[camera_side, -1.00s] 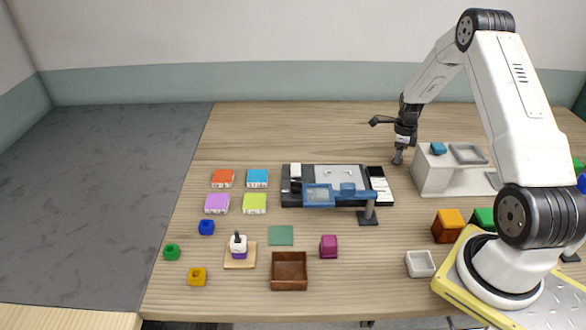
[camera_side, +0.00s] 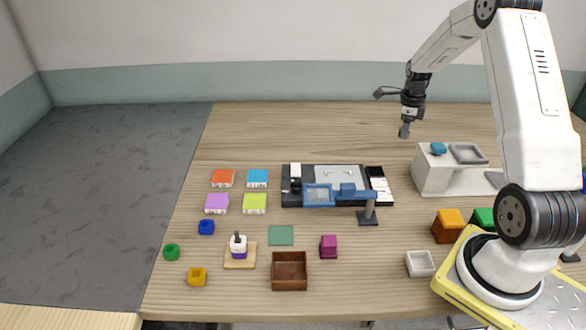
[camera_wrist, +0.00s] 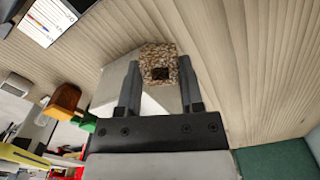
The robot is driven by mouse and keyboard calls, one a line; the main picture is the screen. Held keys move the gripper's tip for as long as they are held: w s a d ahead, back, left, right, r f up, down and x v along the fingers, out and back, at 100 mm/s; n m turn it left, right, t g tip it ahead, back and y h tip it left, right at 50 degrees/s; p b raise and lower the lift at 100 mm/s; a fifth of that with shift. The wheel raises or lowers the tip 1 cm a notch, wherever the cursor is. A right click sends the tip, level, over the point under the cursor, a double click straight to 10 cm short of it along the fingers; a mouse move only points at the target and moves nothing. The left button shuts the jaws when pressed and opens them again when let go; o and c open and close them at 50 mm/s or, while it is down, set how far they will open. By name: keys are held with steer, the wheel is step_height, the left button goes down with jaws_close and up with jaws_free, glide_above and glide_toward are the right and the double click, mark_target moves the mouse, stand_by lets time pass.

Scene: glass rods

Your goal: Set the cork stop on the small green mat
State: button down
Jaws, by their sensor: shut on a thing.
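My gripper (camera_side: 405,122) is at the back right of the table in the side view, pointing down and raised above the wood. In the wrist view its two dark fingers (camera_wrist: 160,95) are shut on the cork stop (camera_wrist: 158,56). The cork stop is speckled brown with a dark square mark on its face, and sits between the fingertips. In the side view it is too small to make out clearly. The small green mat (camera_side: 281,235) lies flat and bare near the front middle of the table, far to the left and front of my gripper.
A white stand (camera_side: 440,172) with a blue item and grey tray is just in front of my gripper. A black station with a blue-framed magnifier (camera_side: 318,195) lies between gripper and mat. A brown box (camera_side: 289,272), magenta block (camera_side: 328,246) and white bottle (camera_side: 238,245) surround the mat.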

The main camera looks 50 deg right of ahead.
stand_by(0.4)
step_height(320, 180, up, 8)
steer(key=w+a+r+n, duration=0.1)
steer(key=w+a+n, duration=0.15)
steer(key=a, duration=0.75)
steer(key=w+a+r+n, duration=0.1)
steer(key=a+n, duration=0.2)
steer(key=a, duration=0.7)
steer(key=s+a+f+n, duration=0.1)
steer(key=s+a+n, duration=0.4)
steer(key=a, duration=0.6)
steer(key=s+a+f+n, duration=0.1)
steer(key=s+a+n, duration=0.2)
steer(key=s+a, duration=0.65)
steer(key=shift+w+a+f, duration=0.35)
steer(key=shift+w+f, duration=0.15)
steer(key=shift+f, duration=0.25)
steer(key=shift+w+a+f, duration=0.4)
steer(key=shift+w+f, duration=0.05)
steer(key=shift+f, duration=0.3)
steer(key=shift+w+a+f, duration=0.35)
steer(key=shift+w+f, duration=0.15)
steer(key=shift+f, duration=0.25)
